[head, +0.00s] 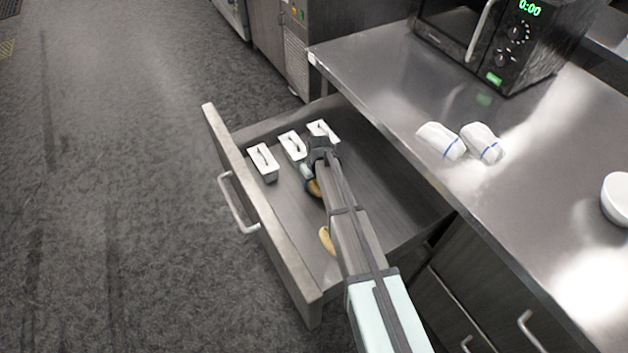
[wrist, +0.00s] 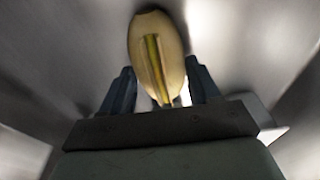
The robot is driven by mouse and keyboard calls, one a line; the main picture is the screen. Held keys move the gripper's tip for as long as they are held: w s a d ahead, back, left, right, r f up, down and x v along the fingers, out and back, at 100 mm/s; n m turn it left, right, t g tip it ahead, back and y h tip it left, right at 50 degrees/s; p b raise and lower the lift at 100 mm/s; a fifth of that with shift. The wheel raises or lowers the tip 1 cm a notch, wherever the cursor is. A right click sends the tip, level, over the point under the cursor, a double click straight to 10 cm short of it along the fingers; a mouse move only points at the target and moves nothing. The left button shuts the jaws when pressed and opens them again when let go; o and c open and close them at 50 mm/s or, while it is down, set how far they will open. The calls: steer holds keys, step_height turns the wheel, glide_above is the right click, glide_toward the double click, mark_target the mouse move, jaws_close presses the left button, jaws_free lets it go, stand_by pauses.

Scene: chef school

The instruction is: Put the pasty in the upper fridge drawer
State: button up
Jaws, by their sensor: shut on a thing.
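My gripper (head: 309,179) is inside the pulled-out drawer (head: 380,175), low over its floor. In the wrist view its two dark fingers (wrist: 160,85) are shut on a pale yellow oval thing with a greenish-yellow strip along its middle, which looks like the pasty (wrist: 145,30). In the head view a tan piece of the pasty (head: 314,188) shows beside the fingers; my arm hides the rest. I cannot tell whether the pasty touches the drawer floor. A second yellow piece (head: 327,240) lies in the drawer, partly behind my arm.
Three white containers, at left (head: 263,161), middle (head: 293,146) and right (head: 323,131), stand at the drawer's far end. The steel counter (head: 400,90) overhangs the drawer and holds two white cloth rolls (head: 440,141), a microwave (head: 500,40) and a white bowl (head: 616,198).

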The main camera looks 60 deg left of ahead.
steer(key=shift+f, duration=0.35)
steer(key=o, duration=1.1)
steer(key=r, duration=0.4)
steer(key=d+r, duration=0.1)
steer(key=r, duration=0.3)
steer(key=d+r, duration=0.1)
steer(key=r, duration=0.3)
steer(key=shift+r, duration=0.1)
steer(key=shift+o, duration=0.5)
